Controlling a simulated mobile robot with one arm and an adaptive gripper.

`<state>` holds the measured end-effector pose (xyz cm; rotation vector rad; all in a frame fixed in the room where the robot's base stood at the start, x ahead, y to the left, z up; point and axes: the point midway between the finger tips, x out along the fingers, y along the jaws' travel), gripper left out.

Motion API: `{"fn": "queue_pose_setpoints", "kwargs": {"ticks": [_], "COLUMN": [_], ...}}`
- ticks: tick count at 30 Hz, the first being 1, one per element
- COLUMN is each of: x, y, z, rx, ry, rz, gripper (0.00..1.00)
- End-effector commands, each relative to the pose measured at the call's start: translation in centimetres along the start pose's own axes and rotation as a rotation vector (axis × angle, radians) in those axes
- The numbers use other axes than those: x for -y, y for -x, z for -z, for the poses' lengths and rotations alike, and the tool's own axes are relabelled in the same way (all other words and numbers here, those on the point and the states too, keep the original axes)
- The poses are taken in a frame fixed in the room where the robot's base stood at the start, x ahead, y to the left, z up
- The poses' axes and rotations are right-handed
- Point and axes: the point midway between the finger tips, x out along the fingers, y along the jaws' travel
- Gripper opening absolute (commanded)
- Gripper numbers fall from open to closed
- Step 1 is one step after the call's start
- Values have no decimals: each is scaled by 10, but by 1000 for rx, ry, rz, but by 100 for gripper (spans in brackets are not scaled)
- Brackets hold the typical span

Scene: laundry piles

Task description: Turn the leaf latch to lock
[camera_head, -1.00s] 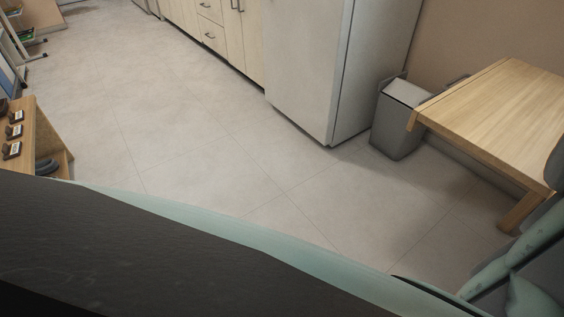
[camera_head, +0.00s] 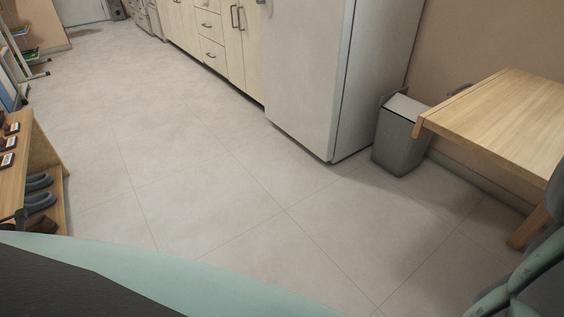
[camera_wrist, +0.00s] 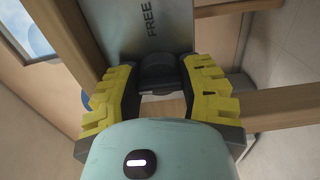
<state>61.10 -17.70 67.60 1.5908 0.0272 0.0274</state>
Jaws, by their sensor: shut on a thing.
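In the wrist view, my gripper (camera_wrist: 158,76) has its yellow-padded fingers closed around a dark rounded piece (camera_wrist: 158,66). This piece sits at the lower end of a grey plate (camera_wrist: 155,30) marked "FREE". I cannot tell for sure whether this dark piece is the leaf latch. The fingers hide its sides. In the head view, neither the gripper nor the plate can be made out.
Wooden bars (camera_wrist: 285,108) stand close beside the gripper. In the head view, a wooden shelf (camera_head: 50,155) with shoes is at left. A refrigerator (camera_head: 310,80), grey bin (camera_head: 398,140) and wooden table (camera_head: 510,110) stand right. The floor between is clear.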

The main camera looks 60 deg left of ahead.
Motion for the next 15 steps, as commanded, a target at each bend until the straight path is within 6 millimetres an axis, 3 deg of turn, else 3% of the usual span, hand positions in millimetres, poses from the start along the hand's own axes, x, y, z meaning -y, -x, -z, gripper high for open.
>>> {"fn": "queue_pose_setpoints", "kwargs": {"ticks": [15], "x": [1], "y": [1], "z": [-1], "rx": [4], "ry": [38], "rz": [3], "gripper": [4]}}
